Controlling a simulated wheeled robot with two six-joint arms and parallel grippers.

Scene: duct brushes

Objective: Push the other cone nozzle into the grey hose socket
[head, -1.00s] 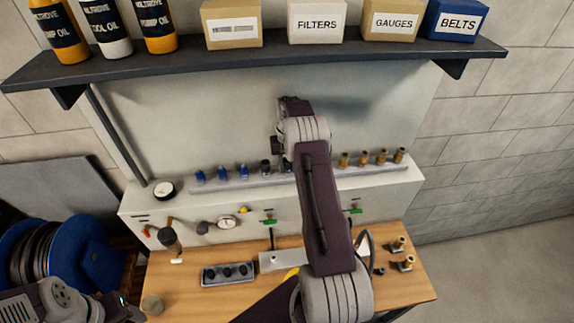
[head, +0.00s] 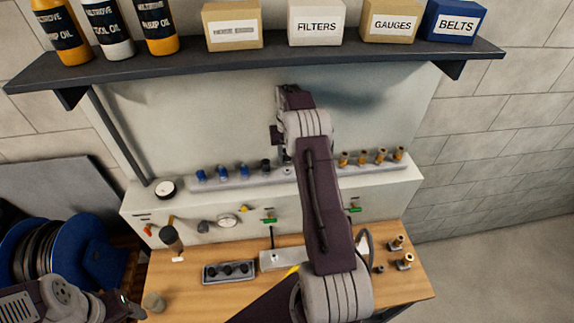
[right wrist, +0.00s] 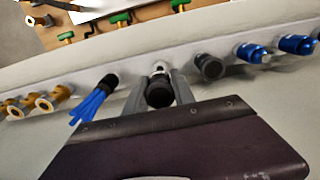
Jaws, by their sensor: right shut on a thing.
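My right gripper (head: 284,158) is at the rail (head: 225,183) on the back of the bench. In the right wrist view its fingers (right wrist: 158,90) are shut on a black round-ended piece, which I take for the cone nozzle (right wrist: 159,95). A pale fitting (right wrist: 159,68) shows just beyond it at the rail; I cannot tell how far the nozzle is in. A similar black nozzle (right wrist: 209,67) stands in the rail to the right of it. My left gripper (head: 128,307) is at the lower left, away from the rail; its fingers are unclear.
Beside the held nozzle are a blue-bristled brush (right wrist: 92,103) and blue fittings (right wrist: 250,53). Brass fittings (head: 381,156) stand on the rail's right part. Green-handled valves (head: 269,220) sit below. A shelf (head: 260,62) with boxes and bottles hangs above.

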